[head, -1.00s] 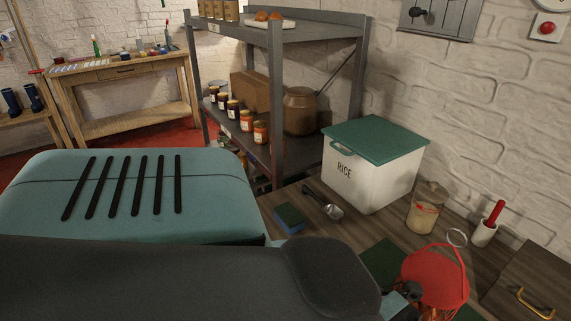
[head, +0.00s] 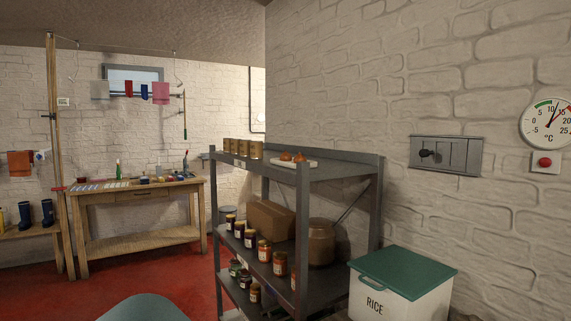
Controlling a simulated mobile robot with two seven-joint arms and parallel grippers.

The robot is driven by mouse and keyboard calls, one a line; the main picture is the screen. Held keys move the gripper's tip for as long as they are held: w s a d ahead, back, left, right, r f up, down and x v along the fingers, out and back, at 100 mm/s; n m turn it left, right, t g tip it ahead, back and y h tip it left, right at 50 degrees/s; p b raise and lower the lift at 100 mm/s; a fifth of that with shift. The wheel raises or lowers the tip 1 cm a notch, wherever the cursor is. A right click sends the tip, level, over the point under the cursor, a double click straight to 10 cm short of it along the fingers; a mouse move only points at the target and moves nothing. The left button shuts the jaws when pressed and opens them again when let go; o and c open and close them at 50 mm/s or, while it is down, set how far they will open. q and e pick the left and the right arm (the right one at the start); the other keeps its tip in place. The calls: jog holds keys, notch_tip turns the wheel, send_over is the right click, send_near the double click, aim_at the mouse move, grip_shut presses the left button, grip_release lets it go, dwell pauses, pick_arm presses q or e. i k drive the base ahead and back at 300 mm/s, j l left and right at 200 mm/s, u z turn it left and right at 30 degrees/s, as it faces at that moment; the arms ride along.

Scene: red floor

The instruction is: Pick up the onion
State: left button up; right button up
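Small orange-brown rounded things (head: 286,156), which look like onions, lie on a white tray or board (head: 304,165) on the top level of the grey shelf unit (head: 335,170). They are too small to make out well, and I cannot tell how many there are. Neither of my grippers is in view, and nothing touches the orange-brown things.
Small jars (head: 243,148) stand left of the tray on the top shelf. Lower shelves hold jars, a brown box (head: 271,219) and a large brown pot (head: 321,243). A white RICE bin (head: 400,285) is at lower right. Red floor (head: 165,280) is open left of the shelf.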

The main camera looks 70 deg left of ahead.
aim_at(284, 156)
jog(key=i, duration=0.5)
jog(key=u, duration=2.45)
